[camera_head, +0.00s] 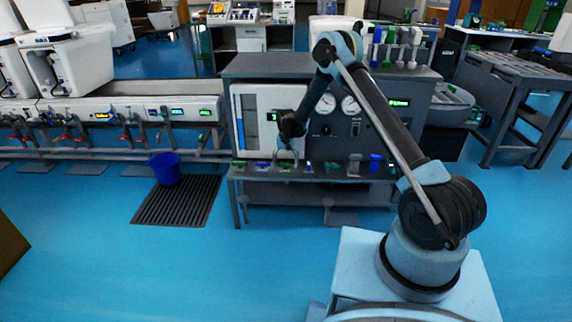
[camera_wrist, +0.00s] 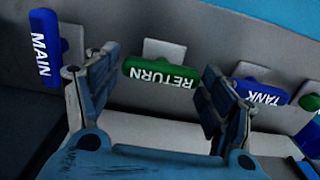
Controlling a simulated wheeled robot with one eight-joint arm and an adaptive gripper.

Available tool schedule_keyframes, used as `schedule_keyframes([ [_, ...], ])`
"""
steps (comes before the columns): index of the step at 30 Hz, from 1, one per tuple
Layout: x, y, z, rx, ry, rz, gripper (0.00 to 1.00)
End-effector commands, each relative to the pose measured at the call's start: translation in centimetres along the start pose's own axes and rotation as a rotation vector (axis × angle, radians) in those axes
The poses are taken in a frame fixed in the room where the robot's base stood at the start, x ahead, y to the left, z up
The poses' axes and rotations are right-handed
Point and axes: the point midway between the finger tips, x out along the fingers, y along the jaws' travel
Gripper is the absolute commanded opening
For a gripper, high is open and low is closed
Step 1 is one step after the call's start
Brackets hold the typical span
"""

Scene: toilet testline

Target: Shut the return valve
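In the wrist view the return valve is a green handle (camera_wrist: 160,74) with "RETURN" in white, upside down, lying nearly level across the picture. My gripper (camera_wrist: 160,75) is open, with one finger at each end of this handle; I cannot tell whether either finger touches it. A blue "MAIN" handle (camera_wrist: 43,50) stands upright to the left. A blue "TANK" handle (camera_wrist: 258,92) lies slightly tilted to the right. In the head view my gripper (camera_head: 287,157) is low over the row of valves at the front of the grey test bench (camera_head: 345,180); details there are too small to tell.
The bench panel has two round gauges (camera_head: 337,105) behind my arm. A blue bucket (camera_head: 165,168) stands on a dark floor grate (camera_head: 178,200) at left. A long line with toilets (camera_head: 68,60) runs along the left.

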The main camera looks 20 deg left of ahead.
Motion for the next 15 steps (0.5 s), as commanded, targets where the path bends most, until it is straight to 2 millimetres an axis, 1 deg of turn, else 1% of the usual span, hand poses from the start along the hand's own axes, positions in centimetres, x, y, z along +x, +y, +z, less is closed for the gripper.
schedule_keyframes([
  [11,0.0,-0.09,0.15,-0.002,-0.002,0.0,0.9],
  [15,-0.42,-0.1,0.17,-0.002,-0.003,-0.001,0.9],
])
